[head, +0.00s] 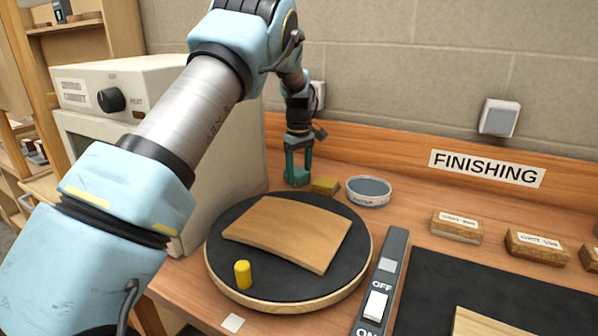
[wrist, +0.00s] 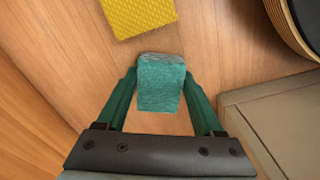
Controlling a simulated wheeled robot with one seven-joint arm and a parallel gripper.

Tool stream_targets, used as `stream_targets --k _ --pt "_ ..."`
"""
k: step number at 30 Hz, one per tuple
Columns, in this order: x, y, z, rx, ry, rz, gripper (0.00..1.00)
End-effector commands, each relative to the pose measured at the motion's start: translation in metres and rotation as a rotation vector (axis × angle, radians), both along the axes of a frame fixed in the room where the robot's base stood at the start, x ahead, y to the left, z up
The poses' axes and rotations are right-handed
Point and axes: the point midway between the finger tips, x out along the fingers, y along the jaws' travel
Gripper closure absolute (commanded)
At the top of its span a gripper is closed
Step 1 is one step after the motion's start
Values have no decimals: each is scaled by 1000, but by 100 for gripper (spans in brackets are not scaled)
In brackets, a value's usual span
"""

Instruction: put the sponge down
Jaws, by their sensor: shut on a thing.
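My gripper (head: 298,178) is shut on the sponge (wrist: 160,85), a teal, rough-textured block with a greyish far end in the wrist view. In the wrist view both green fingers (wrist: 162,100) stand on either side of it. In the head view the gripper points down over the back of the bench, left of a yellow block (head: 326,185), and I cannot make the sponge out from the fingers there. The yellow block also shows, with a textured top, in the wrist view (wrist: 140,15), just beyond the sponge. Whether the sponge touches the bench is not clear.
A round dark turntable (head: 222,262) carries a curved wooden sheet (head: 290,232) and a yellow cylinder (head: 243,275). A grey dish labelled WATER (head: 368,191) stands right of the yellow block. A beige oven (head: 215,140) stands left. The wooden backboard (head: 380,160) runs behind.

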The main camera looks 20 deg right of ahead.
Motion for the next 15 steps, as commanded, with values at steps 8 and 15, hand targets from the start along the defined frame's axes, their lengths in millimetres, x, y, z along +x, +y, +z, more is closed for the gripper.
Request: stream_targets --k 8,15 --pt "0 0 -3 1 0 0 24" --pt "0 0 -2 1 0 0 1"
